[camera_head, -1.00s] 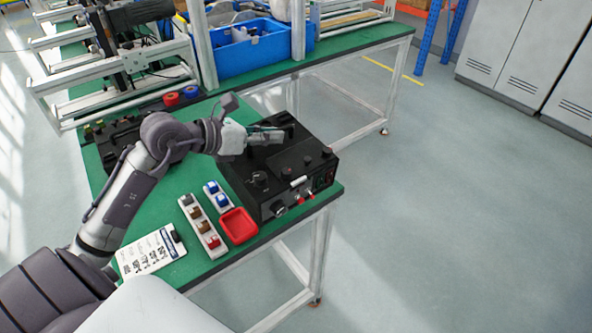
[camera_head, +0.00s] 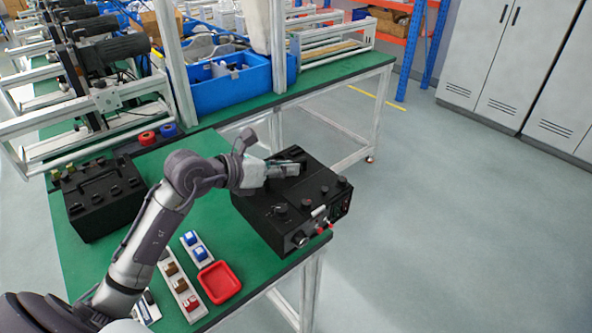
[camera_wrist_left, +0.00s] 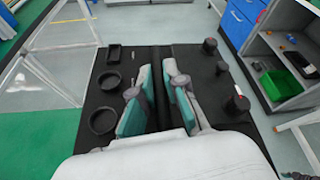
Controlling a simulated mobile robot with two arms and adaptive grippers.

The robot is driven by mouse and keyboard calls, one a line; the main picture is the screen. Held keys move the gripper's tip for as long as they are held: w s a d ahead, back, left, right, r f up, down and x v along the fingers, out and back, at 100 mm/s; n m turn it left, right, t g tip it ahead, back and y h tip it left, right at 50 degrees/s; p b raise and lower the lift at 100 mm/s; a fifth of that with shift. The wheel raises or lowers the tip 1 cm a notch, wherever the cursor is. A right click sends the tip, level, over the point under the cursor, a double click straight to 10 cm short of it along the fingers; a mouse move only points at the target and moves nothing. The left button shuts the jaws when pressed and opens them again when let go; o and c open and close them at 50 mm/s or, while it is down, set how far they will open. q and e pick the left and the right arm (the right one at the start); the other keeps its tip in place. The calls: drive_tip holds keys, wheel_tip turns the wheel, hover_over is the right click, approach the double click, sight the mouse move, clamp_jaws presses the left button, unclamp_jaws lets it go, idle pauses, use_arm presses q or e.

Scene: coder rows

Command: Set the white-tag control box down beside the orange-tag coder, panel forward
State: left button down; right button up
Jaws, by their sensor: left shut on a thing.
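A black control box (camera_head: 272,219) with knobs and a small white tag (camera_head: 319,211) on its front edge is at the right front corner of the green table. My left gripper (camera_head: 290,171) is over its top. In the left wrist view my left gripper's teal-padded fingers (camera_wrist_left: 158,97) are shut around the dark handle bar on the box top (camera_wrist_left: 110,85). I cannot tell whether the box touches the table. A row of coder machines (camera_head: 110,50) stands at the back left; no orange tag can be made out. My right gripper is out of view.
A second black box with a handle (camera_head: 103,199) is on the table's left. A red tray (camera_head: 219,282) and switch blocks (camera_head: 181,285) lie in front. Red and blue rolls (camera_head: 147,138) and a blue bin (camera_head: 228,84) are behind. Open floor (camera_head: 440,230) is to the right.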

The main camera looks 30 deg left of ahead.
use_arm(q)
drive_tip(key=a+f, duration=0.1)
drive_tip(key=a, duration=0.1)
drive_tip(key=a+f, duration=0.1)
drive_tip(key=a, duration=0.1)
drive_tip(key=a+f, duration=0.1)
drive_tip(key=a, duration=0.1)
drive_tip(key=shift+w+a+f, duration=0.1)
drive_tip(key=shift+a+f, duration=0.1)
drive_tip(key=shift+a, duration=0.2)
drive_tip(key=shift+f+p, duration=0.55)
drive_tip(key=shift+f, duration=1.7)
drive_tip(key=c, duration=1.5)
unclamp_jaws()
drive_tip(key=shift+s+f, duration=0.2)
drive_tip(key=shift+f, duration=0.15)
drive_tip(key=shift+c, duration=0.2)
drive_tip(key=shift+o, duration=1.4)
drive_tip(key=shift+d, duration=0.1)
drive_tip(key=shift+o, duration=0.3)
drive_tip(key=shift+r, duration=0.2)
drive_tip(key=shift+r, duration=0.1)
